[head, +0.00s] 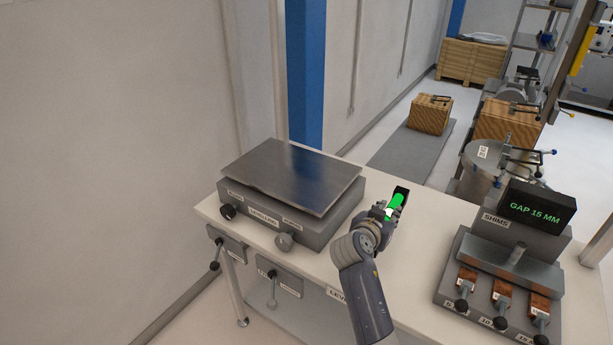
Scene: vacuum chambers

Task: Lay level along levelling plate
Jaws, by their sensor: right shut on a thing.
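The levelling plate (295,172) is a flat grey metal slab on a grey base (262,220) labelled "LEVELLING", on the left part of the white table. It looks slightly tilted. Dark and grey knobs sit on the base's front. My right gripper (386,212) is to the right of the plate, apart from it, and is shut on a small dark piece with a bright green part, which looks like the level (397,202). The fingers hide part of it. My left gripper is not in view.
On the table's right, a shims stand (490,262) holds several black-knobbed copper-coloured pieces below a display (538,206) reading "GAP 15 MM". Bare tabletop (425,235) lies between. A blue column (305,75) rises behind the plate.

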